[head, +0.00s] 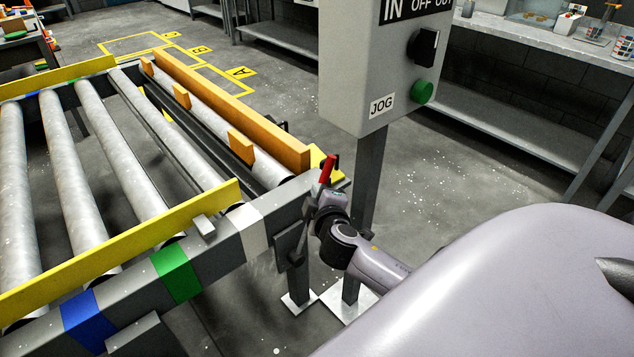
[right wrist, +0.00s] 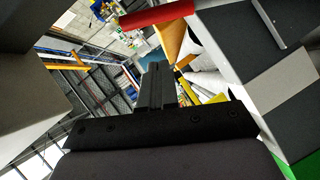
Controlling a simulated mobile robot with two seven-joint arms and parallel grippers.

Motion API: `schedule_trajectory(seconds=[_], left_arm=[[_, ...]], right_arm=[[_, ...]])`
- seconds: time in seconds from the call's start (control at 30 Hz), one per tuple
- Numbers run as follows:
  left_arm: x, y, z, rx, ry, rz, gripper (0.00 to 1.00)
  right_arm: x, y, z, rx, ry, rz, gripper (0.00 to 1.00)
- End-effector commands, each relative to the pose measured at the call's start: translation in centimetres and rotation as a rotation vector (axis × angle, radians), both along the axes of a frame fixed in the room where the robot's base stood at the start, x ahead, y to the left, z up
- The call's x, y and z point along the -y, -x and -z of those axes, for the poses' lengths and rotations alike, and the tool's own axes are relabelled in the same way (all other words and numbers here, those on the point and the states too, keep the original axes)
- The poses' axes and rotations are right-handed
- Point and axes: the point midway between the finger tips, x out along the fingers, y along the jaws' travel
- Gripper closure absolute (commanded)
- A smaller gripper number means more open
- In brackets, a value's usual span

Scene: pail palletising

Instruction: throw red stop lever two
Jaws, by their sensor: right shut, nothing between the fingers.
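A red lever (head: 327,169) stands tilted slightly off upright at the near right corner of the roller conveyor (head: 212,232), by the white band on its frame. I see no number on it. The red bar also shows at the top of the right wrist view (right wrist: 157,15). My right gripper (head: 322,198) is at this corner, just below the red lever in the head view. Its fingers (right wrist: 157,88) are shut and empty, below the red bar in the wrist view. I cannot tell whether they touch the lever. My left gripper is out of view.
A grey control box (head: 375,70) with a green JOG button (head: 422,92) stands on a post just behind my right gripper. An orange rail (head: 235,112) and a yellow rail (head: 120,250) edge the conveyor. A workbench (head: 540,45) is at the back right.

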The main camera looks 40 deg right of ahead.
Motion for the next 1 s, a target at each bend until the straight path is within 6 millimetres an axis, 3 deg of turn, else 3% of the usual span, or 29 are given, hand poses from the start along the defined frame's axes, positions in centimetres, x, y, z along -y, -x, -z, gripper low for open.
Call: schedule_trajectory(seconds=[0.1,0.33,1.0], left_arm=[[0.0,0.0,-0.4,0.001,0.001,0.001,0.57],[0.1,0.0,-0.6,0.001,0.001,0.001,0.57],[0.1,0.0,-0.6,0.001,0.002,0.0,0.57]], right_arm=[[-1.1,1.9,-0.5,-0.001,-0.003,-0.001,1.0],[-2.4,4.1,-1.1,0.0,-0.002,0.001,1.0],[-2.6,4.6,-1.2,0.0,-0.001,0.0,1.0]])
